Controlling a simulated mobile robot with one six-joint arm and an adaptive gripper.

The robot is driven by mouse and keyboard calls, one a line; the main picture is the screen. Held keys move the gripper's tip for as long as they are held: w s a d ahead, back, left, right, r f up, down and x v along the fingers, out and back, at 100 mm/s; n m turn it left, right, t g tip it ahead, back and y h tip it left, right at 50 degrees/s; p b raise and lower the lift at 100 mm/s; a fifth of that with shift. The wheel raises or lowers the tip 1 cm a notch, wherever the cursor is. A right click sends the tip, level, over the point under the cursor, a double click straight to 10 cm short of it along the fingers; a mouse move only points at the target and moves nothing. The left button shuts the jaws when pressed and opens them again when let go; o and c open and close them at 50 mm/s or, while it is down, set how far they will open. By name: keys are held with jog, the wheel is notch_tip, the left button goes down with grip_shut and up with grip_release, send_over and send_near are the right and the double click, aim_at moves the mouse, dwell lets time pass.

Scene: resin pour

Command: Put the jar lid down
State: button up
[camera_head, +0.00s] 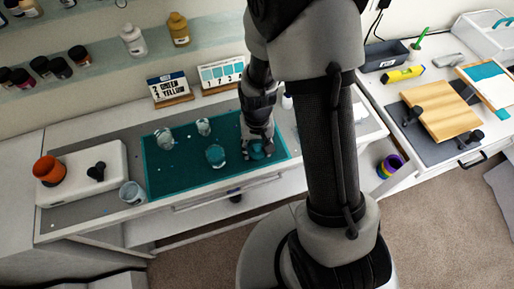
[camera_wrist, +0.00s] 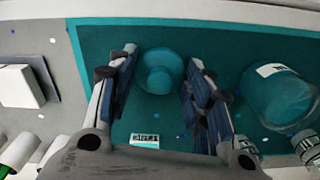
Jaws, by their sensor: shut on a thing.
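My gripper (camera_head: 258,148) is low over the right end of the teal mat (camera_head: 180,178) in the head view. It is shut on a round, see-through teal-looking thing (camera_wrist: 160,72), which I take to be the jar lid; it shows between the two fingers (camera_wrist: 162,85) in the wrist view. In the head view the lid is partly hidden by the fingers. I cannot tell whether it touches the mat. A clear jar with teal contents (camera_head: 215,155) stands on the mat left of my gripper.
Other clear cups (camera_head: 163,138) (camera_head: 203,126) stand at the mat's back. Another cup (camera_head: 131,193) is left of the mat, near a white block (camera_head: 80,172). Cards on wooden stands (camera_head: 170,88) line the back. The mat's front left is bare.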

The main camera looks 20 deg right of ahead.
jog(key=shift+f, duration=0.1)
jog(key=o, duration=0.7)
jog(key=shift+f, duration=0.1)
notch_tip(320, 180, up, 13)
jog(key=p, duration=0.3)
notch_tip(320, 180, up, 11)
jog(key=n+t, duration=0.1)
jog(key=t, duration=0.1)
send_over(257, 148)
jog(key=s, duration=0.4)
jog(key=s+r+t, duration=0.1)
jog(key=s+r, duration=0.2)
jog(key=s+r+n, duration=0.1)
jog(key=s+r, duration=0.2)
jog(key=s, duration=0.1)
jog(key=s+r+t, duration=0.1)
jog(key=s+r, duration=0.2)
jog(key=s, duration=0.1)
jog(key=shift+r+t, duration=0.1)
jog(key=shift+t, duration=0.2)
